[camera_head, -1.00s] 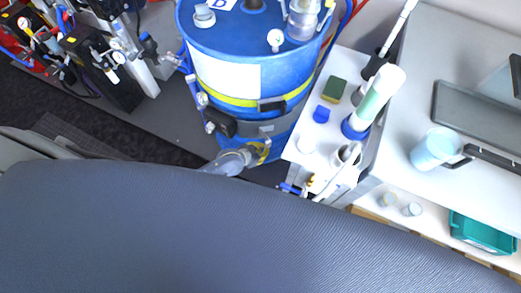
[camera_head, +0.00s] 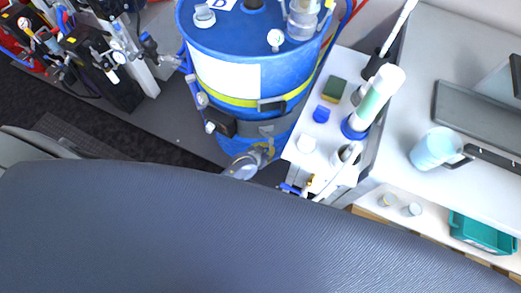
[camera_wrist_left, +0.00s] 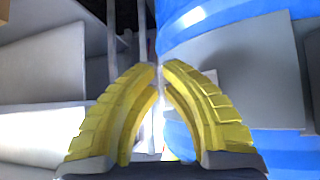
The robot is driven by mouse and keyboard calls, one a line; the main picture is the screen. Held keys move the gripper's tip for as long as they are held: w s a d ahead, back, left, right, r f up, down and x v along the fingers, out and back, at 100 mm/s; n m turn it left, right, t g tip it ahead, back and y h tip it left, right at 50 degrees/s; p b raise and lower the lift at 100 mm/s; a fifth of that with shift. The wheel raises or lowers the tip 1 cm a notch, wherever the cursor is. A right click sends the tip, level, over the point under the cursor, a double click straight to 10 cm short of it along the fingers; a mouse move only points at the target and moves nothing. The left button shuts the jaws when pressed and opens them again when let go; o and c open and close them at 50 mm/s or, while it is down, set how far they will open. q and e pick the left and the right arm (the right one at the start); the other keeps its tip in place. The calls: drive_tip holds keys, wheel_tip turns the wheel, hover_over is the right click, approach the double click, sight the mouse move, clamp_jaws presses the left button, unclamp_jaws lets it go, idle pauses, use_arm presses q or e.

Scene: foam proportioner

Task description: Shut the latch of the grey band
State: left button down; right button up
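The blue drum (camera_head: 225,75) stands upright in the head view. The grey band (camera_head: 285,124) runs around it below the yellow band (camera_head: 238,102). A grey plate-like piece (camera_head: 265,129) sits on the grey band's front; I cannot make out the latch lever clearly. In the left wrist view a wide grey surface (camera_wrist_left: 245,70) lies against the blue drum, with a shadow on it. My right gripper is out of view.
A black box (camera_head: 221,122) sits at the band's left end. Right of the drum, a white cart top (camera_head: 316,165) holds a sponge (camera_head: 334,90), a blue block (camera_head: 321,114) and a white tube (camera_head: 372,100). A grey bench (camera_head: 420,80) stands further right. Dark floor lies left.

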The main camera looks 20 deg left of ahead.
use_arm(q)
drive_tip(key=w+d, duration=0.3)
drive_tip(key=w, duration=0.3)
drive_tip(key=shift+w+d, duration=0.2)
drive_tip(key=shift+d, duration=0.2)
drive_tip(key=shift+w+r, duration=0.1)
drive_tip(key=shift+w, duration=0.1)
idle(0.5)
drive_tip(key=shift+r, duration=0.15)
drive_tip(key=v, duration=1.2)
drive_tip(key=shift+s+f, duration=0.2)
drive_tip(key=shift+f, duration=0.15)
drive_tip(key=shift+a, duration=0.1)
